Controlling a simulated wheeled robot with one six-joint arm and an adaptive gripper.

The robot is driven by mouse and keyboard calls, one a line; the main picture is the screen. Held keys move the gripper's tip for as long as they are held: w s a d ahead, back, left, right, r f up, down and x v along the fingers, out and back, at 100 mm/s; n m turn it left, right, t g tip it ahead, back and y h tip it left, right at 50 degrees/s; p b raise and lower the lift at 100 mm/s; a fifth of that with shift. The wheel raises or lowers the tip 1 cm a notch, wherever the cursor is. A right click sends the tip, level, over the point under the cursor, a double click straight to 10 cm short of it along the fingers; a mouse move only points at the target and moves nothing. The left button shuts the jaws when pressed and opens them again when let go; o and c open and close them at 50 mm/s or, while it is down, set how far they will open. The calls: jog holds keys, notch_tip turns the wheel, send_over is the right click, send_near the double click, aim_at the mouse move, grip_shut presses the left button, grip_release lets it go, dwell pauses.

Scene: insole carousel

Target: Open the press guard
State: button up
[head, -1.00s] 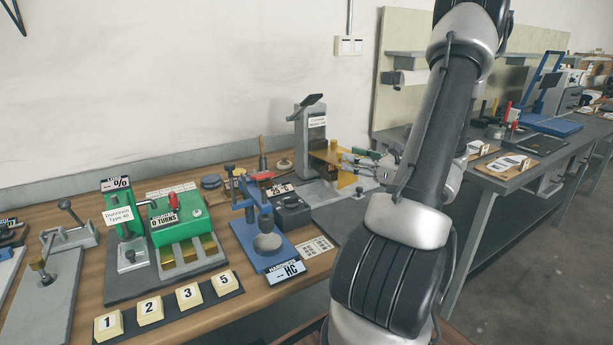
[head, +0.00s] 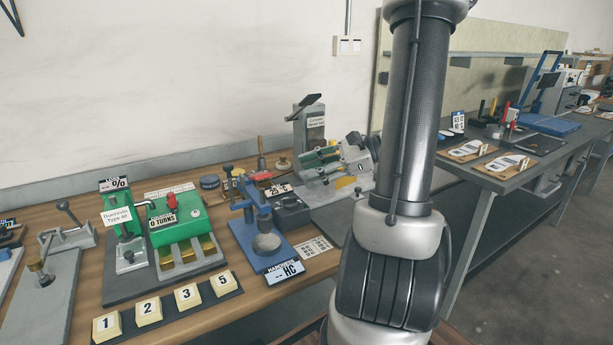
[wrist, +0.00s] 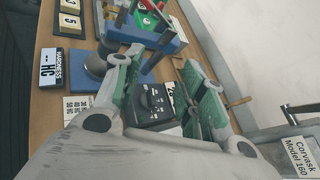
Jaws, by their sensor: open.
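The press is a grey column (head: 311,125) with a tilted dark top, labelled Corvask Model 160, at the back of the bench; its label (wrist: 302,157) also shows at the lower right of the wrist view. My gripper (head: 304,166) is in front of the column, above the press's grey base. Its two green-and-grey fingers are spread, with nothing held between them; in the wrist view the gripper (wrist: 155,62) spans over a dark dial box. The orange guard seen earlier cannot be made out now; my gripper covers much of that area. Contact cannot be judged.
A blue hardness stand (head: 262,235) and the dark dial box (head: 289,212) stand left of the press. A green tester (head: 177,215) and several numbered blocks (head: 185,296) are further left. A wooden-handled tool (head: 261,155) stands behind.

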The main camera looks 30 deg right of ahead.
jog(key=shift+s+a+r+n+g, duration=0.1)
jog(key=shift+s+a+n+g, duration=0.65)
jog(key=shift+a, duration=0.2)
jog(key=shift+s+a+r+n+g, duration=0.1)
jog(key=shift+s+a+n+g, duration=0.5)
jog(key=shift+a+n, duration=0.3)
